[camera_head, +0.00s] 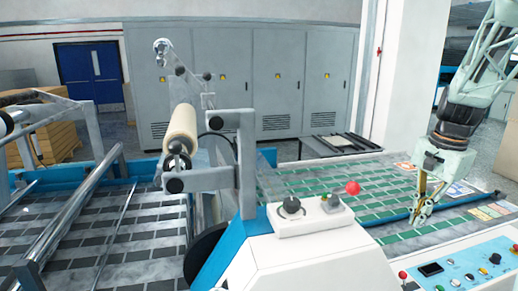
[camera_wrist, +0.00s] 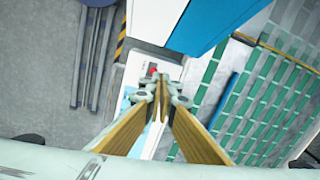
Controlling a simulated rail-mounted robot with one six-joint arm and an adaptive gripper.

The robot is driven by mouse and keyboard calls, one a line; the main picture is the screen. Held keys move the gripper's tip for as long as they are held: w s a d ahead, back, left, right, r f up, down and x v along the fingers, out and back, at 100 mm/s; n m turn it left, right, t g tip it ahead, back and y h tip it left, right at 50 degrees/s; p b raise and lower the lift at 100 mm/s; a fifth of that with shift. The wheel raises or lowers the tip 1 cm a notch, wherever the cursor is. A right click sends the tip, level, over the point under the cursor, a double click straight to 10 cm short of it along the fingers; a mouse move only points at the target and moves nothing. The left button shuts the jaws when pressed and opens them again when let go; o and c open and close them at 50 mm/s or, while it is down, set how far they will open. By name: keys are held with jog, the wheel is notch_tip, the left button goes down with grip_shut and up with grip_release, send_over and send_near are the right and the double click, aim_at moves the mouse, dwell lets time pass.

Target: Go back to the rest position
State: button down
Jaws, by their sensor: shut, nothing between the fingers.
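My gripper (camera_head: 415,222) hangs pointing down at the right in the head view, near the green-patterned web and the control panel. In the wrist view my gripper's fingers (camera_wrist: 160,82) run together at the tips, shut with nothing between them. The arm comes down from the upper right corner of the head view. I cannot tell the exact height of the fingertips above the machine.
The laminating machine carries a cream roll (camera_head: 182,130) on a metal bracket. A red knob (camera_head: 352,188) stands on its white housing. A control panel (camera_head: 470,265) is at the lower right. A blue bar (camera_head: 455,205) lies across the green-patterned web (camera_head: 320,185). Grey cabinets (camera_head: 290,75) stand behind.

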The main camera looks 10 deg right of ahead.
jog(key=s+a+r+n+h, duration=0.1)
jog(key=s+a+r+n, duration=0.35)
jog(key=a+r, duration=0.55)
jog(key=s+a+r+n+h, duration=0.1)
jog(key=s+a+r+n, duration=0.35)
jog(key=a+r, duration=0.5)
jog(key=s+a+f+n+t+b, duration=0.1)
jog(key=s+a+f+n, duration=0.2)
jog(key=s+a+f, duration=0.2)
jog(key=s+a+f+n+t+y+b, duration=0.1)
jog(key=s+a+f, duration=0.4)
jog(key=s+a, duration=0.6)
jog(key=shift+s+a+n+t+y+b, duration=0.25)
jog(key=shift+s+n+t+b, duration=0.25)
jog(key=shift+s+n, duration=0.65)
jog(key=shift+d+f, duration=0.1)
jog(key=shift+f, duration=0.1)
notch_tip(320, 180, down, 9)
jog(key=b, duration=0.9)
jog(key=shift+f+b, duration=2.05)
jog(key=shift+b, duration=0.1)
